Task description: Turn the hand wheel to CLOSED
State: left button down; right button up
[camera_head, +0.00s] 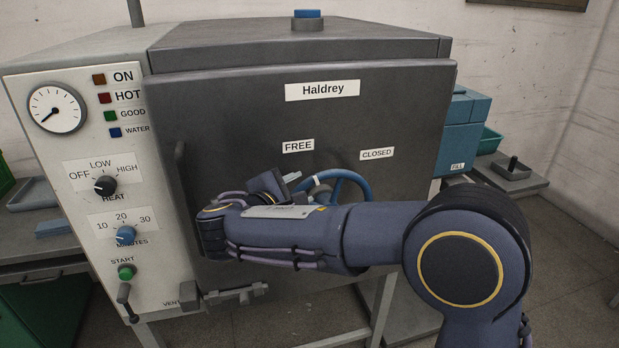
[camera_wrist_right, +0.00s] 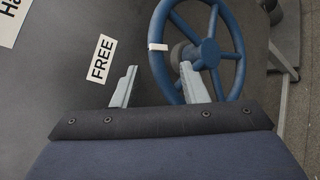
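The blue spoked hand wheel (camera_head: 350,176) sits on the dark door, its lower part hidden behind my right arm in the head view. A white band (camera_head: 314,181) marks its upper-left rim, on the side of the FREE label (camera_head: 298,146). The CLOSED label (camera_head: 377,153) is up and right of the wheel. My right gripper (camera_head: 291,178) is at the wheel's left side. In the right wrist view, its fingers (camera_wrist_right: 158,66) are spread, and part of the wheel's rim (camera_wrist_right: 161,75) shows between them; contact cannot be told. My left gripper is not in view.
The door, labelled Haldrey (camera_head: 322,91), has a vertical handle (camera_head: 180,175) at its left. A pale control panel (camera_head: 75,145) with knobs is farther left. A latch bar (camera_head: 235,294) sits below. A grey side table (camera_head: 520,182) stands at right.

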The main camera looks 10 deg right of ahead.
aim_at(310, 185)
jog(key=p+x, duration=0.1)
jog(key=x, duration=0.6)
jog(key=shift+w+d+f, duration=0.1)
jog(key=shift+w+d, duration=0.05)
jog(key=shift+d, duration=0.15)
grip_shut()
